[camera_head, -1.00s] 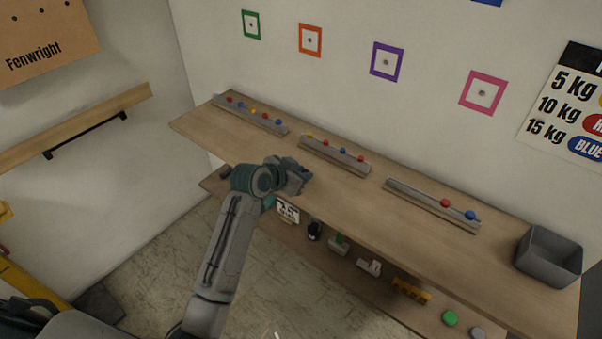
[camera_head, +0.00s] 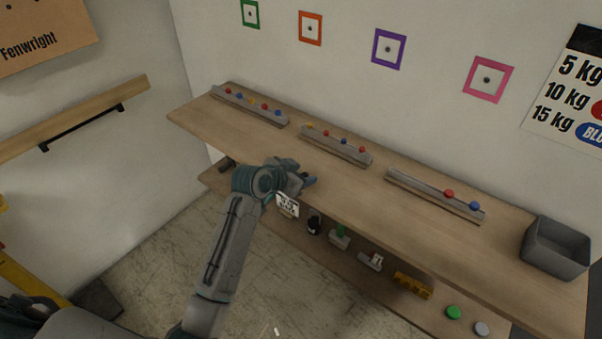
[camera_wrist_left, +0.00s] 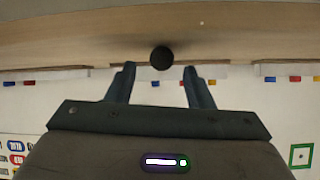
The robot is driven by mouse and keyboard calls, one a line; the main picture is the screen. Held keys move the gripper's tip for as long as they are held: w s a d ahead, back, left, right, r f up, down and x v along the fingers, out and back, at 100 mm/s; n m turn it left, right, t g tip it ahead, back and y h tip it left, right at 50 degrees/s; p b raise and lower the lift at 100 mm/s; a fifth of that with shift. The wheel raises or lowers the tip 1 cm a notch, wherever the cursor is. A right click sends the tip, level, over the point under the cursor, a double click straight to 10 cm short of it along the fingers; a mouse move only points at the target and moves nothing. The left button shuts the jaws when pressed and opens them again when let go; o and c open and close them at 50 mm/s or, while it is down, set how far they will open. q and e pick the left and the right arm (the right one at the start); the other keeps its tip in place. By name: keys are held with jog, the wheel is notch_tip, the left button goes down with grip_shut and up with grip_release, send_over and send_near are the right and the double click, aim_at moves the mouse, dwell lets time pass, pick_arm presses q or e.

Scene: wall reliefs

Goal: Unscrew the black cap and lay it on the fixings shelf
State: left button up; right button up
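A round black piece, seemingly the black cap (camera_wrist_left: 161,58), shows in the left wrist view between my two fingertips, against the wood. What it sits on is hidden. My left gripper (camera_wrist_left: 157,72) is open, one finger on each side of it, with a gap on both sides. In the head view my left gripper (camera_head: 298,174) is at the front edge of the upper shelf (camera_head: 400,225); the black piece cannot be made out there. The lower shelf (camera_head: 345,270) runs below. Which shelf is the fixings shelf I cannot tell. My right gripper is not in view.
Rails with coloured knobs (camera_head: 336,147) line the back of the upper shelf; a grey bin (camera_head: 555,248) stands at its right end. The lower shelf holds a black item (camera_head: 314,223), a yellow block (camera_head: 412,285) and a green disc (camera_head: 453,312). A white tag (camera_head: 288,205) hangs near my gripper.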

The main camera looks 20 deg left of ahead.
pick_arm(q)
jog(key=shift+s+a+r, duration=0.25)
jog(key=shift+s, duration=0.2)
jog(key=b+v, duration=0.2)
jog(key=v, duration=0.8)
jog(key=w+a+f+n+g+y, duration=0.1)
jog(key=a+f+n, duration=0.1)
jog(key=f, duration=0.9)
jog(key=a+f+n+g+y, duration=0.1)
jog(key=a+f, duration=0.2)
jog(key=f, duration=0.8)
jog(key=s+a+f+n+g+y, duration=0.1)
jog(key=s+f, duration=0.3)
jog(key=f, duration=0.5)
jog(key=s+a+f+n+g+y, duration=0.1)
jog(key=s+f, duration=0.2)
jog(key=f, duration=0.6)
jog(key=s+a+f+g, duration=0.2)
jog(key=s+f+g, duration=0.1)
jog(key=s+f, duration=1.45)
jog(key=s+f+g, duration=0.1)
jog(key=s+f, duration=0.2)
jog(key=s, duration=0.5)
jog(key=s+f, duration=0.3)
jog(key=s, duration=0.6)
jog(key=s+d+f+g+y, duration=0.1)
jog(key=s+f, duration=0.2)
jog(key=s, duration=0.5)
jog(key=shift+s+g, duration=0.25)
jog(key=shift+g, duration=0.05)
